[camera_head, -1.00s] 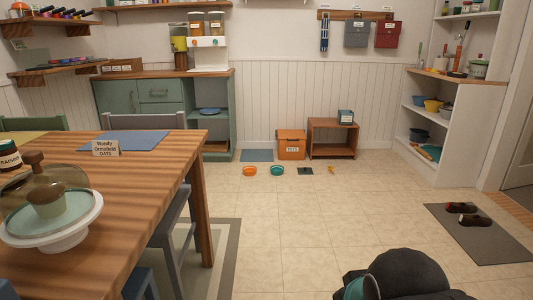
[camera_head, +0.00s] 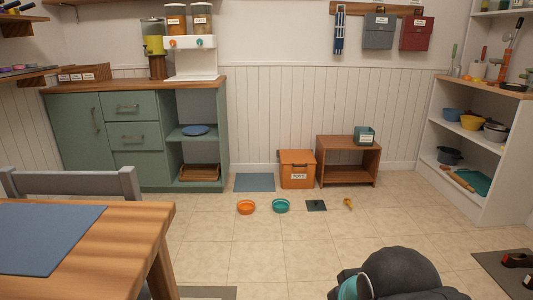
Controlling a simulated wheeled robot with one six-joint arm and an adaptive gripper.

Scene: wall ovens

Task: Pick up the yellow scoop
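The dark rounded part with a teal cap at the bottom edge is part of my own arm. My gripper is not in view, so I cannot see its fingers.
Behind are an orange toy box (camera_head: 297,170) and a wooden shelf (camera_head: 348,141). A table (camera_head: 130,225) stands at left. The middle floor is clear.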

